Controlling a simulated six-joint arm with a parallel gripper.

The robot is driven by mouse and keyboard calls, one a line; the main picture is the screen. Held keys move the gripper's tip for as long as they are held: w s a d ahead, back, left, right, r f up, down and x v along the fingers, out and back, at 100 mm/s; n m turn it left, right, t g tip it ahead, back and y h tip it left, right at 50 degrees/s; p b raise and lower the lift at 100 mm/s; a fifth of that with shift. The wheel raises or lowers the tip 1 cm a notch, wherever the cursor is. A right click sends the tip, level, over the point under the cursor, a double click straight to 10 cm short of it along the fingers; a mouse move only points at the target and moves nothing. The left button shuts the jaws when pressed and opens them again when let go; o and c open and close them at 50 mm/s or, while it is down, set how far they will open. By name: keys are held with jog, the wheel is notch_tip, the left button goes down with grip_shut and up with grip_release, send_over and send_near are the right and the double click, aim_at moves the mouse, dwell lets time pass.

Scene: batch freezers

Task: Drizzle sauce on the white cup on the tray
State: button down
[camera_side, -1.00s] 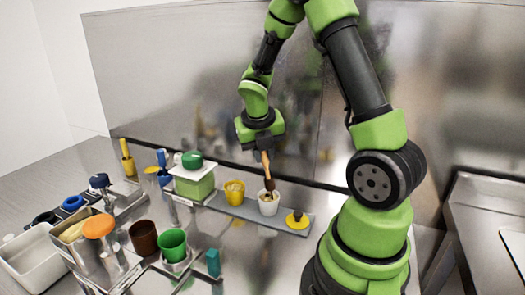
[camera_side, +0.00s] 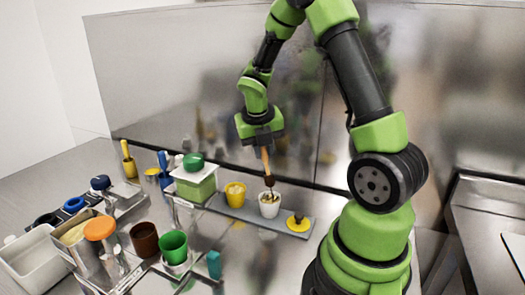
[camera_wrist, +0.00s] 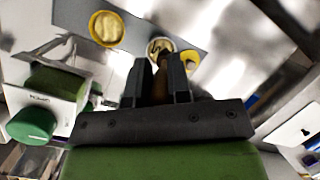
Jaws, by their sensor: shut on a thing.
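My gripper (camera_side: 262,141) is shut on a wooden-handled tool (camera_side: 266,163), held upright with its dark lower end at the mouth of the white cup. Brown streaks show on the cup's contents. In the wrist view, the gripper (camera_wrist: 160,82) fingers close around the tool, and the white cup (camera_wrist: 161,44) shows just beyond them. Whether the tool's tip touches the contents cannot be told.
A green-lidded box (camera_side: 194,178) stands left of the tray. Brown (camera_side: 144,238) and green (camera_side: 174,246) cups stand in front.

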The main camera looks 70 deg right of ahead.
jog(key=shift+r, duration=3.15)
